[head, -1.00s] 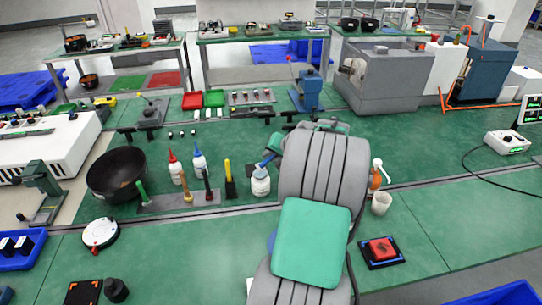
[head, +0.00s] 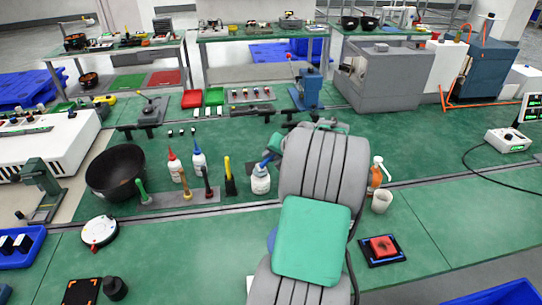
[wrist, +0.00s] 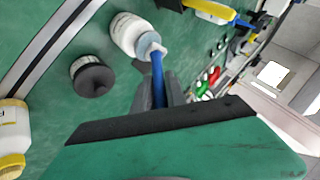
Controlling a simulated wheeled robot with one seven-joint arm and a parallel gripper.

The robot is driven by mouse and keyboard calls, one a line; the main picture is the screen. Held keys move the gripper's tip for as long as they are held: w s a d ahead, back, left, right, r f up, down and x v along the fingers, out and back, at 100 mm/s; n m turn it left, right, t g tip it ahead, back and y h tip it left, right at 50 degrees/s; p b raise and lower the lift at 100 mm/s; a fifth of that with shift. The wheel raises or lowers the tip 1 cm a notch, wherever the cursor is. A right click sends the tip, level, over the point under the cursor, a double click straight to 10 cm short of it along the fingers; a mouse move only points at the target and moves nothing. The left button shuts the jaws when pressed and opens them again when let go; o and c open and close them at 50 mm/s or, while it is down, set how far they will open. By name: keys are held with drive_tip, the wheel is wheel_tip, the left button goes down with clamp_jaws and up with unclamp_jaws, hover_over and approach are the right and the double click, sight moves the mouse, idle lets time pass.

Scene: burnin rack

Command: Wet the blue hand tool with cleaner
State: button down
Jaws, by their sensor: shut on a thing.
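The blue hand tool shows in the wrist view (wrist: 158,77) as a blue shaft with a pale tip. My gripper (wrist: 160,92) is shut on it. The tip is at the mouth of a white bottle (wrist: 128,32) with a blue-grey collar; I cannot tell whether it touches or is inside. In the head view the same white bottle (head: 261,182) stands on the green bench, with a bit of the blue tool (head: 268,159) at its top. My arm hides most of the gripper there. No label shows what the bottle holds.
Left of the bottle are a rack (head: 180,198) of upright tools, red-capped (head: 174,168) and blue-capped (head: 199,158) bottles, and a black bowl (head: 116,173). Right of my arm are an amber pump bottle (head: 375,178) and a white cup (head: 381,201). The front right bench is mostly clear.

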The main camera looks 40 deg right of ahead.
drive_tip(key=shift+f+b, duration=0.75)
drive_tip(key=shift+f, duration=0.15)
idle(1.4)
drive_tip(key=shift+s+a+f+b, duration=0.1)
drive_tip(key=shift+f+b, duration=0.45)
drive_tip(key=shift+b, duration=0.05)
idle(4.4)
drive_tip(key=shift+r+p, duration=2.6)
drive_tip(key=shift+r, duration=1.1)
